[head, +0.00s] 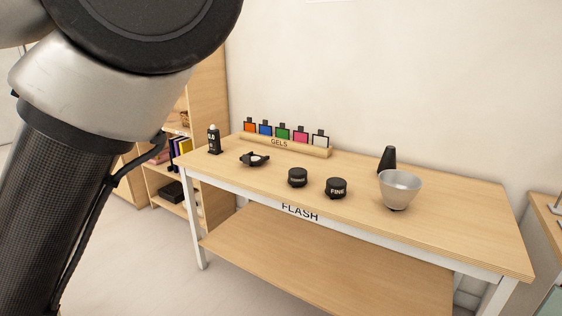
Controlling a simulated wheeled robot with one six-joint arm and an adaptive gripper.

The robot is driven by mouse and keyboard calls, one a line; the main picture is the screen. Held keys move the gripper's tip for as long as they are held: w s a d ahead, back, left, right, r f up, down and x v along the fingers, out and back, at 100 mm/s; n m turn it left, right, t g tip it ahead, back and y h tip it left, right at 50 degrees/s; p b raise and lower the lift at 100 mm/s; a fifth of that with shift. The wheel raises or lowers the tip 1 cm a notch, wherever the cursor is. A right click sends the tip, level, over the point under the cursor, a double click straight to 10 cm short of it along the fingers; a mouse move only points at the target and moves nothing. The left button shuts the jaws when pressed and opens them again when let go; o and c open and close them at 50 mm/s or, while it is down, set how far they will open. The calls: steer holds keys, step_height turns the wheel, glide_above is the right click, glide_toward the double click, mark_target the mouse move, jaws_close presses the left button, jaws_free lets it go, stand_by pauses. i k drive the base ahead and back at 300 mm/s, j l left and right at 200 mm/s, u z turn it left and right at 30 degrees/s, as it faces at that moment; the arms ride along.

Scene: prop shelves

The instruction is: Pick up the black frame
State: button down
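A small flat black piece (254,159) with a pale middle lies on the wooden table, left of centre; it looks like a black frame, but it is too small to be sure. Several small black-edged gel frames stand upright in the wooden rack marked GELS (295,146): orange (250,127), blue (265,129), green (282,132), pink (300,135) and a pale one (320,139). My gripper is out of view; only my arm links show at the left.
The table (455,205) also bears a black bottle (214,140), two round black pieces (298,177) (336,188), one marked FINE, a black cone (387,160) and a silver bowl (400,187). Its right end is clear. A shelf unit (200,95) stands behind at left.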

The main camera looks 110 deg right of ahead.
mark_target(254, 158)
steer(key=z, duration=3.6)
